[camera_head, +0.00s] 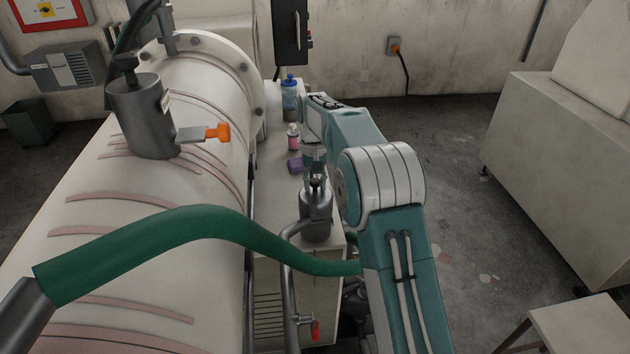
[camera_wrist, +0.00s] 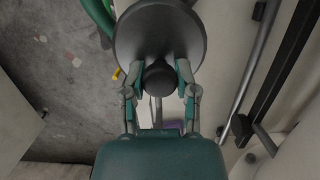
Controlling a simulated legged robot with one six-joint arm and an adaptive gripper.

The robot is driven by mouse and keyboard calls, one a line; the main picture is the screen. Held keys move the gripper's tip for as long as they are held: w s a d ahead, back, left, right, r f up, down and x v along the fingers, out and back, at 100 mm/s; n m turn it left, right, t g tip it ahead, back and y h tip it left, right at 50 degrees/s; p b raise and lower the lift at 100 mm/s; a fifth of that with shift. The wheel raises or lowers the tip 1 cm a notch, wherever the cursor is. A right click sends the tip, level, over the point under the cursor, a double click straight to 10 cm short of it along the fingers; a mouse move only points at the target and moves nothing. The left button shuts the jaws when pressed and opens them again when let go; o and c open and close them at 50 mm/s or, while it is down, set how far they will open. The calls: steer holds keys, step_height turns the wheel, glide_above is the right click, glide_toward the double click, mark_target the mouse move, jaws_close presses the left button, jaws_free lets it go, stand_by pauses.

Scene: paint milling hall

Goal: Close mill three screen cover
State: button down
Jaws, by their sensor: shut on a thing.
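My gripper (camera_head: 316,180) points down over a small grey metal canister (camera_head: 316,220) beside the big mill drum. In the wrist view, my gripper (camera_wrist: 159,80) has its two fingers on either side of a dark round knob (camera_wrist: 160,77) and is shut on it. The knob belongs to a dark round screen cover (camera_wrist: 160,28), seen from above. I cannot tell which mill number it is. Whether the cover sits flush on the canister is hidden.
A large cream mill drum (camera_head: 190,110) fills the left, with a grey cylinder (camera_head: 143,115) on top. A green hose (camera_head: 190,226) crosses in front. A blue bottle (camera_head: 290,100), a pink bottle (camera_head: 293,138) and a purple item (camera_head: 296,165) stand behind my gripper.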

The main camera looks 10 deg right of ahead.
steer(key=shift+w+f, duration=0.1)
steer(key=shift+c, duration=1.9)
jaws_free()
steer(key=shift+w, duration=0.1)
step_height(320, 180, up, 12)
steer(key=w, duration=0.2)
steer(key=shift+w+a+f, duration=0.15)
steer(key=shift+f, duration=0.05)
